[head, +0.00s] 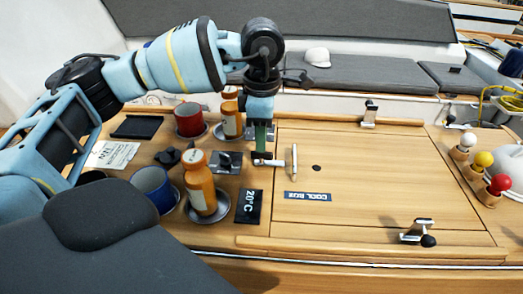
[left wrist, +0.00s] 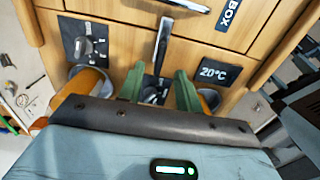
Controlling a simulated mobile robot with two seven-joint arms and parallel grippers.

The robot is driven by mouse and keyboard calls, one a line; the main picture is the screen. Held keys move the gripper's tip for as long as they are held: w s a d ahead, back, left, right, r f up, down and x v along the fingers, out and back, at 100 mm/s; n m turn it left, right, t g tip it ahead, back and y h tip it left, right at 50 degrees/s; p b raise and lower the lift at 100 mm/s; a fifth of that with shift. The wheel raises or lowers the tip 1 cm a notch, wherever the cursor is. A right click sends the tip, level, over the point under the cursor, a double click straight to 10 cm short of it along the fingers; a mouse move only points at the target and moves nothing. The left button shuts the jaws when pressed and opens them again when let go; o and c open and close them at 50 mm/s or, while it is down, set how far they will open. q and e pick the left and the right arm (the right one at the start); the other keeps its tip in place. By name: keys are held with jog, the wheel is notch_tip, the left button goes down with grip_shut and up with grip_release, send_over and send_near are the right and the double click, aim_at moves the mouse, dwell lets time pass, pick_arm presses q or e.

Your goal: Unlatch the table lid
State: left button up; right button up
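The wooden table lid (head: 375,180) with its "COOL BOX" label (head: 308,197) lies flat and closed in the head view. A metal latch lever (head: 268,162) sits at the lid's left edge; it shows in the left wrist view as a bar (left wrist: 162,45) pointing at the lid, with a dark plate (left wrist: 153,90) below it. My left gripper (head: 262,148) is above this spot, pointing down. In the left wrist view its green fingers (left wrist: 159,88) are apart, either side of the plate. Contact with the lever cannot be told. My right gripper is not in view.
A white bar handle (head: 294,162) is on the lid. Other metal fittings sit at its far edge (head: 370,113) and front edge (head: 418,232). Orange bottles (head: 201,185), a blue mug (head: 152,187) and a red mug (head: 189,119) stand left. Coloured knobs (head: 484,159) stand right.

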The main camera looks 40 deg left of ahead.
aim_at(268, 158)
pick_arm(q)
jog(key=shift+f, duration=2.75)
jog(key=shift+c, duration=0.2)
grip_shut()
